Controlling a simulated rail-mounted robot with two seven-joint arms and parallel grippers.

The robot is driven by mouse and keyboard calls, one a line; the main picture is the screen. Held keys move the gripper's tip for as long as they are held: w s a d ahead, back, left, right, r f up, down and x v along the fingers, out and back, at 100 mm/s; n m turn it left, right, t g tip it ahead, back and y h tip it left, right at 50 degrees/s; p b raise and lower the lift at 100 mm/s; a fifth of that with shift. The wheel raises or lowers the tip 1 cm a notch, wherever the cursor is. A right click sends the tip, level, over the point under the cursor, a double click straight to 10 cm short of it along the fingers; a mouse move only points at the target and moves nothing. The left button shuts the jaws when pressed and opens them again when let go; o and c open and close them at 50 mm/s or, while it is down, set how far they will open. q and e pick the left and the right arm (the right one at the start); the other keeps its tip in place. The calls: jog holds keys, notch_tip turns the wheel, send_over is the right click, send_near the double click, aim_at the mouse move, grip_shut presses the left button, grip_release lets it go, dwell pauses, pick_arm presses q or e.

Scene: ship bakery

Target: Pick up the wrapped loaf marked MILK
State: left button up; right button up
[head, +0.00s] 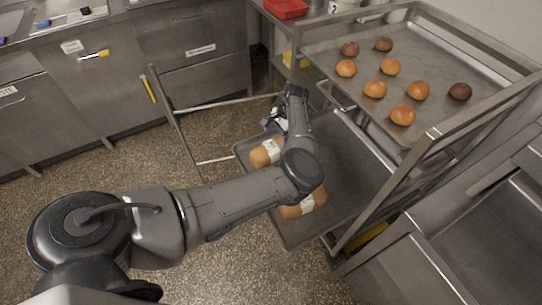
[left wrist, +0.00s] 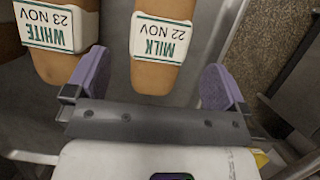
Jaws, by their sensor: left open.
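The wrapped loaf marked MILK (left wrist: 158,72) is brown with a white, green-edged label reading MILK 22 NOV, upside down in the left wrist view. It lies between the two purple finger pads, with a gap at each side. My left gripper (left wrist: 155,85) is open and empty; it also shows in the head view (head: 281,120), over the far end of the lower tray. The loaf marked WHITE (left wrist: 62,62), 23 NOV, lies left of the left finger. In the head view, wrapped loaves (head: 267,152) show partly behind my left arm; their labels are unreadable there.
The loaves lie on a lower tray (head: 340,195) of a metal rack. The rack's upper tray (head: 445,62) holds several buns. Rack posts and rails stand close to my arm. A steel counter with drawers (head: 205,75) is at the back left; open speckled floor lies between.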

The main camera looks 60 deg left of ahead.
aim_at(273, 145)
pick_arm(q)
jog(key=b+x, duration=0.2)
jog(key=x, duration=0.5)
jog(key=shift+r, duration=0.15)
jog(key=shift+c, duration=0.5)
jog(key=c, duration=1)
